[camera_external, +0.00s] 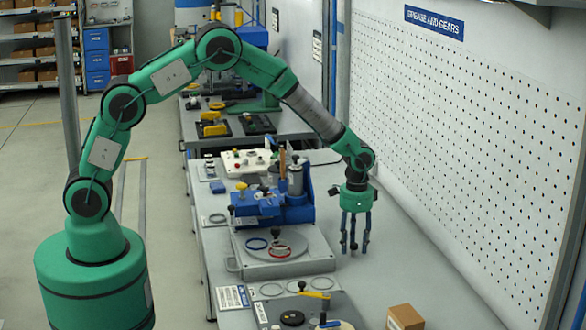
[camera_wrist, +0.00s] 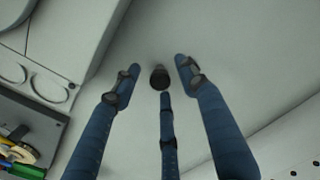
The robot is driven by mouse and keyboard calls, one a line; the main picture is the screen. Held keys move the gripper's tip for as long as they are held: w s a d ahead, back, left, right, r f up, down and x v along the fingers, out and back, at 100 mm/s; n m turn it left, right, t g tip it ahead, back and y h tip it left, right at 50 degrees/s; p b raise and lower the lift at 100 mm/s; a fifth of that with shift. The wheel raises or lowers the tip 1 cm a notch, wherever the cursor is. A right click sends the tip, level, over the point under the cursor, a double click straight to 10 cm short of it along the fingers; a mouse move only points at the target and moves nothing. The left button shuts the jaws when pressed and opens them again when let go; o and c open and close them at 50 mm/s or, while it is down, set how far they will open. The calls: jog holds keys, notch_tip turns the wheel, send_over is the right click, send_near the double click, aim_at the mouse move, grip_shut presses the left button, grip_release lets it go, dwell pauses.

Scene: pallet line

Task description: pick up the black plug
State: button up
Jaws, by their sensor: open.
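A small black plug (camera_wrist: 160,77) stands on the grey bench top in the wrist view, at the middle between my fingertips. My gripper (camera_wrist: 157,78) is open, with three blue fingers spread around the plug and gaps on each side of it. In the external view my gripper (camera_external: 355,248) points straight down, its tips low over the bench to the right of the grey fixture plate.
A grey fixture plate (camera_external: 308,266) with red and blue rings and a blue machine (camera_external: 244,206) stand left of my gripper. A cardboard box (camera_external: 405,318) sits at the front. A white pegboard wall (camera_external: 470,140) rises on the right. The bench close around the plug is clear.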

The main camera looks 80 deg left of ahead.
jog(key=shift+f, duration=0.7)
jog(key=shift+c, duration=0.5)
jog(key=c, duration=0.9)
